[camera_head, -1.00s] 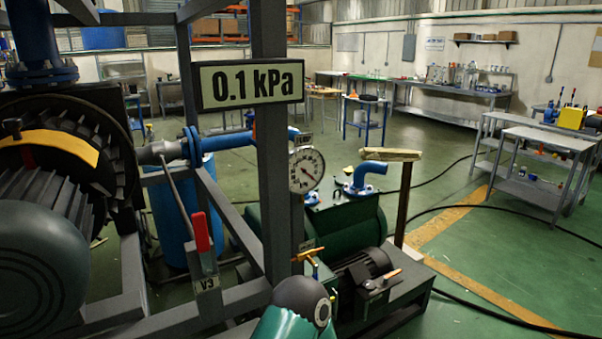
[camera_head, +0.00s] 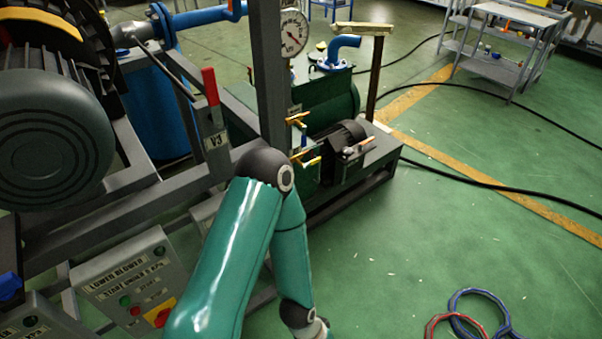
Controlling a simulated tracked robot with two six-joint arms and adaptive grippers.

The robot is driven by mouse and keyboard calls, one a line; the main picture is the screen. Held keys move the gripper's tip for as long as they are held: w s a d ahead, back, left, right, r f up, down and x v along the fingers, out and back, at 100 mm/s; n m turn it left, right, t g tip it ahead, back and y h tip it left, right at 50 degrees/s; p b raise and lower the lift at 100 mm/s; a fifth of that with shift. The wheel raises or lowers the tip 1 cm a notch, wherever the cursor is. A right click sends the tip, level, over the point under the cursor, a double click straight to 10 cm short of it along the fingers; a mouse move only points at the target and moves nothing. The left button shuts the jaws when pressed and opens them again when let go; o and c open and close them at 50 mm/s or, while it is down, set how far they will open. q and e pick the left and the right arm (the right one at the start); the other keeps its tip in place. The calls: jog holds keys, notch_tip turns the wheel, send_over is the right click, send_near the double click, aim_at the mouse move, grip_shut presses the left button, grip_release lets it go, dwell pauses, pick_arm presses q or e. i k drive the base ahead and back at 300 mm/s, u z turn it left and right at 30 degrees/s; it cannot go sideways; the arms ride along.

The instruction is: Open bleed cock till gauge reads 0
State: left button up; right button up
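A round white dial gauge (camera_head: 293,33) is at the top centre, beside the grey post; its numbers are too small to read. Two small brass cocks sit on the post's right side below it, an upper one (camera_head: 297,119) and a lower one (camera_head: 304,158) with a yellow tip. I cannot tell which is the bleed cock. One of my teal arms rises from the bottom, bends just below the cocks and runs down to its wrist at the bottom edge. Neither gripper shows.
A red-handled lever (camera_head: 210,87) tagged V3 stands left of the post. A control box (camera_head: 130,285) is at the lower left. The green pump (camera_head: 335,105) and its motor sit behind the cocks. Hoses (camera_head: 478,305) lie lower right; the floor between is mostly clear.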

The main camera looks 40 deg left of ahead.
aim_at(317, 159)
jog(key=u, duration=0.75)
jog(key=k, duration=0.15)
jog(key=z, duration=0.25)
jog(key=i, duration=0.25)
jog(key=u, duration=2.4)
jog(key=k, duration=0.3)
jog(key=z, duration=0.3)
jog(key=k, duration=1)
jog(key=z, duration=0.9)
jog(key=i, duration=1.25)
jog(key=z, duration=0.15)
